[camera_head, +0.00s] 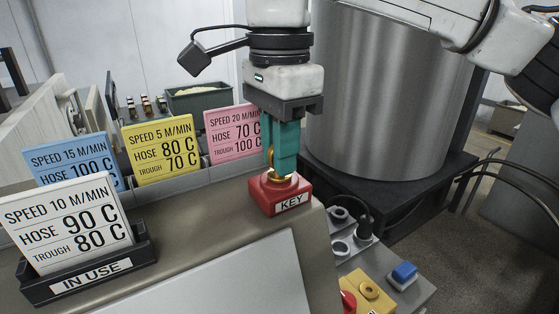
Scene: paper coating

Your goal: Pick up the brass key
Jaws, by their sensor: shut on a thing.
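The brass key (271,157) shows as a gold-coloured piece at the tips of my gripper (279,170), above the red block labelled KEY (280,196).
Several cards stand left, including a yellow one (160,148) and a white one (66,224) in a holder marked IN USE (90,277). A big metal drum (390,100) stands behind right. A yellow panel (368,291) and a blue button (404,271) are at lower right.

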